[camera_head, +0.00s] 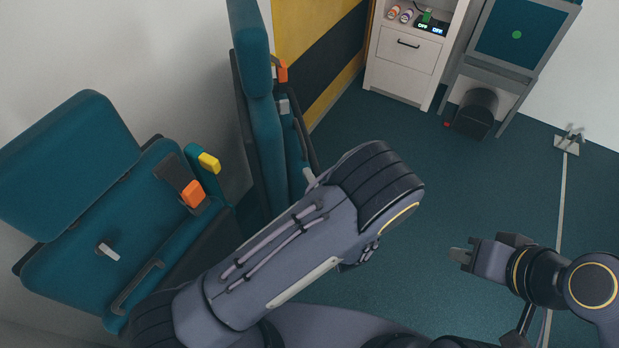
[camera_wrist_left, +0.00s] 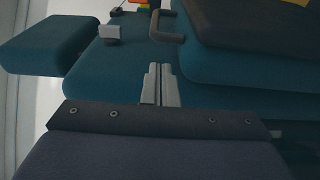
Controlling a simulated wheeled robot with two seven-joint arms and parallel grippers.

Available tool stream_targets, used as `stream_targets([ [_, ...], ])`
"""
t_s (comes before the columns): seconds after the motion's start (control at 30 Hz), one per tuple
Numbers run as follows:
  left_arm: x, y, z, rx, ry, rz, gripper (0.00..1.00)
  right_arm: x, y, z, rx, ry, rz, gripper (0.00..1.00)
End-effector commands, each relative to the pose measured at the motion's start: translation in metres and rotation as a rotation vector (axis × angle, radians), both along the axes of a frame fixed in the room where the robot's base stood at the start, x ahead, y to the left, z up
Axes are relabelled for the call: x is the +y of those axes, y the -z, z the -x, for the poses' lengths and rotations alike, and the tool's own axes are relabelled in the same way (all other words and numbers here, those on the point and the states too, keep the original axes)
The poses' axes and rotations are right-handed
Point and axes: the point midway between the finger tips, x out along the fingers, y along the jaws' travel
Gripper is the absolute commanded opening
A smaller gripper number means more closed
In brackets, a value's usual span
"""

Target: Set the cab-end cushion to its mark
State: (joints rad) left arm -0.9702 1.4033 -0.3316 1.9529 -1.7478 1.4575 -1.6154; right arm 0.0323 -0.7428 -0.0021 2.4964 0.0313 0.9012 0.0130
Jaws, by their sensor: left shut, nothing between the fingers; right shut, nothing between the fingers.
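Two teal seats are in the head view; I cannot tell which cushion is the cab-end one. The left seat has a wide cushion (camera_head: 65,275) with a grey knob (camera_head: 107,250) and a dark handle (camera_head: 137,287). The other, a narrow upright teal cushion (camera_head: 252,60), stands behind it by the striped wall. My left gripper (camera_wrist_left: 160,72) is shut and empty in the left wrist view, in front of teal padding; the head view does not show its fingers. My right gripper (camera_head: 462,255) is shut and empty above open floor. No mark can be made out.
A white drawer cabinet (camera_head: 405,55), a grey frame with a teal panel (camera_head: 515,35) and a black bin (camera_head: 476,112) stand at the back. The middle floor is clear.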

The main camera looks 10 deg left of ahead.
Motion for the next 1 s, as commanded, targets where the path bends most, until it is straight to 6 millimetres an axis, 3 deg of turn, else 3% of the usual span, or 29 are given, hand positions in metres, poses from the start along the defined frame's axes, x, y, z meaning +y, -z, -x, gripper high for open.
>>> stream_targets([
  [0.2,0.022,-0.001,-0.034,0.001,-0.005,0.002,0.00,0.000,-0.010,0.000,0.000,0.000,0.000,0.00],
  [0.4,0.032,0.000,-0.052,0.001,-0.003,0.003,0.00,0.000,-0.014,0.000,0.000,0.000,0.000,0.00],
  [1.0,0.029,0.000,-0.058,0.007,-0.001,-0.014,0.00,0.000,-0.012,0.000,0.000,0.000,0.000,0.00],
])
